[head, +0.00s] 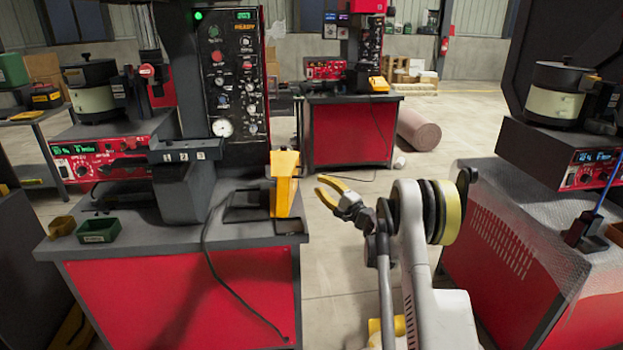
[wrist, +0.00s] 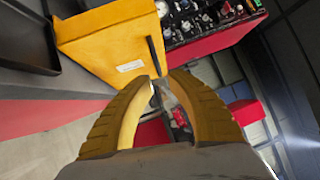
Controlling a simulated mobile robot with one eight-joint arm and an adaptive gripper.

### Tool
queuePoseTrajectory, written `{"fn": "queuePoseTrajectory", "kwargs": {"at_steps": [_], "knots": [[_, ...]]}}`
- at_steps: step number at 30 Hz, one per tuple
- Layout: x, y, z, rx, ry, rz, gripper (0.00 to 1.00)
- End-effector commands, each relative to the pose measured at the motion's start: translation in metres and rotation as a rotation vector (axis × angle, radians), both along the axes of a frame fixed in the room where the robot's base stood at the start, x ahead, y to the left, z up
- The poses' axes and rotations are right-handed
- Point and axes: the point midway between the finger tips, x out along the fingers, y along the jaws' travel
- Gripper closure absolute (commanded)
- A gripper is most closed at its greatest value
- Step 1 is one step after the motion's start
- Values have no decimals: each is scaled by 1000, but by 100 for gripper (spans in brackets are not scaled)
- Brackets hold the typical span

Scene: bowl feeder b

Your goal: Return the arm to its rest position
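My arm (head: 414,250) reaches up from the lower right middle of the head view and bends left at its top. My gripper (head: 319,186) has yellow fingers and hangs over the aisle, just right of the left workstation. Its fingertips point left, apart from the yellow upright holder (head: 284,184) on that bench. In the wrist view the gripper (wrist: 160,79) shows a gap between its fingertips, with nothing held. The yellow holder (wrist: 110,40) lies beyond the fingertips there, and a thin dark rod (wrist: 153,56) shows in front of it.
The left bench (head: 180,300) carries a control panel (head: 236,85), a green bin (head: 97,230) and a loose black cable. The right bench (head: 500,240) stands close to my arm. Another red workstation (head: 350,135) and a roll (head: 418,130) are behind.

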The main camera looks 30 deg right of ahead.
Motion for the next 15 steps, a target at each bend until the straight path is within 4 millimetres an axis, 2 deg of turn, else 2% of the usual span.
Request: {"fn": "queuePoseTrajectory", "kwargs": {"at_steps": [5, 15], "knots": [[-14, -3, -2, 0, 0, 0, 80], [-15, -3, -2, 0, 0, 0, 80]]}}
